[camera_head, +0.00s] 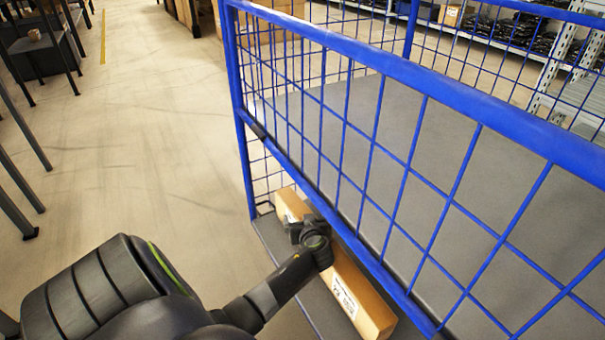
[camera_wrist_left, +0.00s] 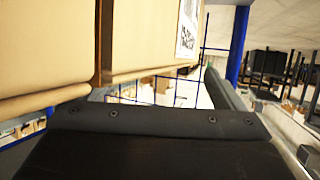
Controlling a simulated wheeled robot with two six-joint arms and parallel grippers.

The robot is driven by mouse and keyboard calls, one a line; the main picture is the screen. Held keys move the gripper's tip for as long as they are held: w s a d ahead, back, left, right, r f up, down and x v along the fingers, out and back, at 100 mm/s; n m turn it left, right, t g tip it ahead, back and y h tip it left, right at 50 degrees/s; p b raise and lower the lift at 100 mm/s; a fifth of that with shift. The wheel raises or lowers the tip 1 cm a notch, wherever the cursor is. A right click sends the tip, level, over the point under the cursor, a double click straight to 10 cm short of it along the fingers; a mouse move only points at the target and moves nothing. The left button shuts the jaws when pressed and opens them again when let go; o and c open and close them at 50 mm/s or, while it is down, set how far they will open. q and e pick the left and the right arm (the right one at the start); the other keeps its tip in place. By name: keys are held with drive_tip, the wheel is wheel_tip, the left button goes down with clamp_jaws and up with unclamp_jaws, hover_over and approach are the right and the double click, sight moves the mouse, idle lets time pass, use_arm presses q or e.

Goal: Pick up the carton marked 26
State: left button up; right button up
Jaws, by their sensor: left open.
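Two brown cartons lie on the lower deck of a blue wire cart. The nearer, long carton (camera_head: 368,300) has a white label with dark print, too small to read, so I cannot tell which is marked 26. The farther carton (camera_head: 292,204) shows beyond my gripper. My left gripper (camera_head: 308,232) is over the cartons, open; its fingertips are partly hidden by the wrist. In the left wrist view, one carton (camera_wrist_left: 45,50) fills the left, and a labelled carton (camera_wrist_left: 145,35) stands beside it across a narrow dark gap. A dark gripper part fills the bottom. My right gripper is out of view.
The cart's blue top rail (camera_head: 420,80) and mesh side stand close beside my left arm. A grey upper deck (camera_head: 400,130) lies inside the mesh. Open floor (camera_head: 140,130) is at the left, with dark racks at the far left. Stocked shelves stand behind.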

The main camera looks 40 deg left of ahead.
use_arm(q)
drive_tip(key=shift+x, duration=1.1)
drive_tip(key=shift+s+f, duration=0.1)
drive_tip(key=c, duration=1.9)
